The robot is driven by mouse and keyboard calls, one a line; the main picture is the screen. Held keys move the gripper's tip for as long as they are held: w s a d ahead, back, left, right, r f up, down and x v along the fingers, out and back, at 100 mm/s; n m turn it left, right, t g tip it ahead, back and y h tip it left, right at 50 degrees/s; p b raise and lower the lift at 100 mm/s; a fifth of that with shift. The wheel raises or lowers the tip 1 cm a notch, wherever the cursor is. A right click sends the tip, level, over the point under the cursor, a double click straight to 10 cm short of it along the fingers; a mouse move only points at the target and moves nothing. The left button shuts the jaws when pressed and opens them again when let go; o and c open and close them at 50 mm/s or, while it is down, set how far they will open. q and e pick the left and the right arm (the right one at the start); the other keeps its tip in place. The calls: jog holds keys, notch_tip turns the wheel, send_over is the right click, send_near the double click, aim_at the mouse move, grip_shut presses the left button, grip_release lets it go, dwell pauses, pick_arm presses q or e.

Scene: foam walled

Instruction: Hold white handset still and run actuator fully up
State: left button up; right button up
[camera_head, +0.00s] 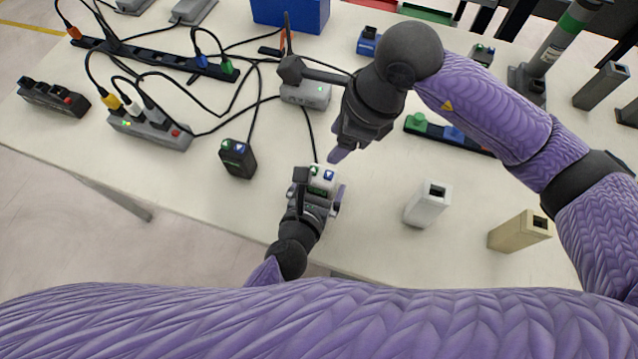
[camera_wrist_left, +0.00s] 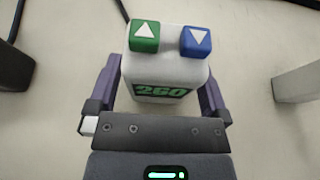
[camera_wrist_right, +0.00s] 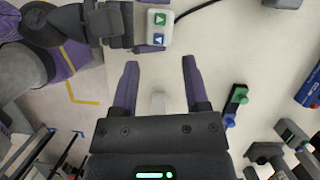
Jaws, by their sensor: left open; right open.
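The white handset (camera_head: 325,180) stands near the front edge of the table. It has a green up-arrow button (camera_wrist_left: 145,36), a blue down-arrow button (camera_wrist_left: 196,41) and a green display that seems to read 260. My left gripper (camera_wrist_left: 158,72) is open, with a finger on each side of the handset; I cannot tell if they touch it. My right gripper (camera_head: 342,152) is open and empty, above and just behind the handset. The handset is also in the right wrist view (camera_wrist_right: 158,28). A grey column with a green band (camera_head: 562,42), perhaps the actuator, stands at the back right.
A black handset (camera_head: 238,158) with similar buttons stands to the left. A cable runs from the white handset toward a grey box (camera_head: 306,93). A white block (camera_head: 428,205) and a beige block (camera_head: 520,231) stand right. Power strips (camera_head: 150,128) and loose cables fill the left.

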pick_arm(q)
jog(key=c, duration=1.1)
jog(key=shift+c, duration=0.4)
pick_arm(e)
grip_shut()
dwell(0.4)
jog(key=a+m+y, duration=0.1)
jog(key=m, duration=0.2)
jog(key=a+r+m+t+y, duration=0.1)
jog(key=m+y, duration=0.1)
jog(key=m, duration=0.1)
jog(key=a+r+m+y, duration=0.1)
jog(key=m+y, duration=0.1)
jog(key=m, duration=0.2)
jog(key=shift+w, duration=0.15)
